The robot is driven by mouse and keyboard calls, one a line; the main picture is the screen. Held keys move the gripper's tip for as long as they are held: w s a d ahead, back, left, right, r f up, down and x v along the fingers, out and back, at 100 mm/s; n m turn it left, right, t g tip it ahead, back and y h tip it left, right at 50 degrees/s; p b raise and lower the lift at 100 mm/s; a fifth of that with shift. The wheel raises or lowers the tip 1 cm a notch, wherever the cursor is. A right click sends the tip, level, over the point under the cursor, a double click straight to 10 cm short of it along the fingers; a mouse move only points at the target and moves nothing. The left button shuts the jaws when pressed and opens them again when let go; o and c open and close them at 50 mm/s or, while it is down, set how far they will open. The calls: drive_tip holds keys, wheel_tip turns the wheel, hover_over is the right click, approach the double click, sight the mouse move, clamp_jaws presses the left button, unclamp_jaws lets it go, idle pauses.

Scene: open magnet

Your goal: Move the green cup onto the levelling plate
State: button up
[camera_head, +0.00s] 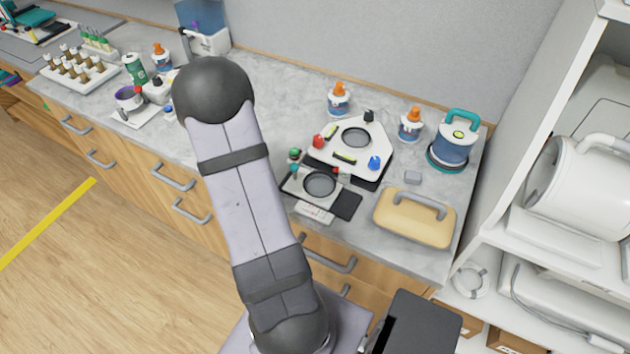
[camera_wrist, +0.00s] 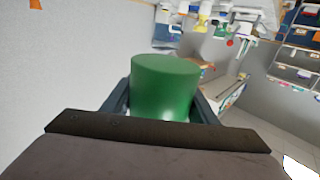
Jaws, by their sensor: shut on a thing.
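The green cup (camera_wrist: 165,82) fills the middle of the wrist view, a plain green cylinder with its flat round end in sight. My gripper (camera_wrist: 163,104) is shut on it, with one dark finger on each side. In the head view my arm hides the gripper and the held cup. The levelling plate (camera_head: 378,137) looks like the white three-cornered plate on the counter in the head view. It has a round grey spot, yellow-green vials and red, blue and black knobs. The cup's distance from it cannot be told.
A smaller dark-topped device (camera_head: 318,185) sits close in front of the plate. Orange-capped bottles (camera_head: 339,102) stand behind it, and a teal-handled pot (camera_head: 455,145) and a yellow block with a grey handle (camera_head: 413,218) to its right. A white rack (camera_head: 78,70) is far left.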

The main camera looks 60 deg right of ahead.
drive_tip(key=s+d+r+m+g+h, duration=0.35)
drive_tip(key=s+d+m+g, duration=0.25)
drive_tip(key=s+d+g, duration=0.45)
drive_tip(key=s+f+m+g+h, duration=0.1)
drive_tip(key=s+f, duration=0.4)
drive_tip(key=s, duration=0.5)
drive_tip(key=shift+s+a+f+m+g+h, duration=0.15)
drive_tip(key=shift+a+f+m+g+h, duration=0.2)
drive_tip(key=shift+m+g, duration=0.5)
drive_tip(key=shift+a+r, duration=0.1)
drive_tip(key=shift+f, duration=2.85)
drive_tip(key=shift+f, duration=0.1)
drive_tip(key=shift+f+p, duration=0.45)
drive_tip(key=shift+f, duration=1.4)
